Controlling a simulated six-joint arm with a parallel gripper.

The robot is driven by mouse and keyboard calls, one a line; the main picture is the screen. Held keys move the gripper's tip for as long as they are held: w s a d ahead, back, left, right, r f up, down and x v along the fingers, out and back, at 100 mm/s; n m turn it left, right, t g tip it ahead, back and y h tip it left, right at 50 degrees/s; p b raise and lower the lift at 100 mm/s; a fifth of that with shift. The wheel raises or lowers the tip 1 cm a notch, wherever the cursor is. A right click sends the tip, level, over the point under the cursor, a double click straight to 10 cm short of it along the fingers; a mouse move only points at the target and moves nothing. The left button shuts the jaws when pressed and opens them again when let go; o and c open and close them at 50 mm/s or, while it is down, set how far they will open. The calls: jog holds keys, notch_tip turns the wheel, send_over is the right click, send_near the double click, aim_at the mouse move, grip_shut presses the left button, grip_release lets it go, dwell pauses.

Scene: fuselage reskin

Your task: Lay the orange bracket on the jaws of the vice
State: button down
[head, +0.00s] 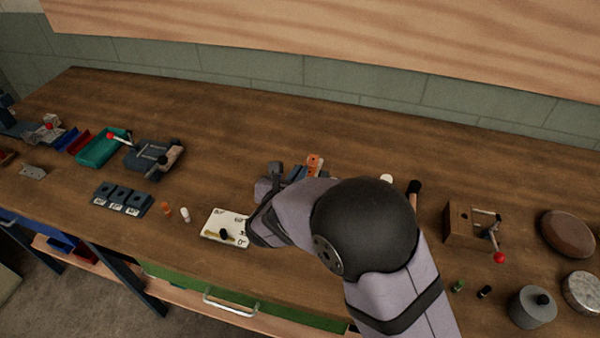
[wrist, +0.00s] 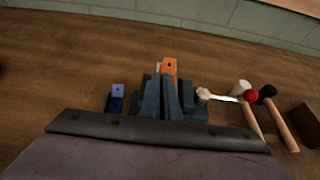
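The orange bracket (head: 314,161) shows just beyond my arm in the head view. In the wrist view the orange bracket (wrist: 170,66) stands at the top of a group of dark blue-grey shapes, its face with a hole visible. Its lower part is hidden. These shapes are the vice (wrist: 196,110) and what look like the fingers of my gripper (wrist: 161,92), which overlap it. I cannot tell whether the fingers touch the bracket or whether it rests on the jaws. In the head view my arm hides most of the vice and the gripper.
A blue bracket (wrist: 117,92) lies left of the vice. A lever with a red ball (wrist: 250,96) and mallets (wrist: 279,125) are to the right. A white card (head: 226,227) lies at the front. A wooden block with a crank (head: 462,226) stands right. The back of the bench is clear.

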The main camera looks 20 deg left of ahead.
jog(key=shift+f+b, duration=0.5)
dwell(0.4)
jog(key=c, duration=1.9)
grip_release()
jog(key=shift+s, duration=0.1)
jog(key=shift+c, duration=0.2)
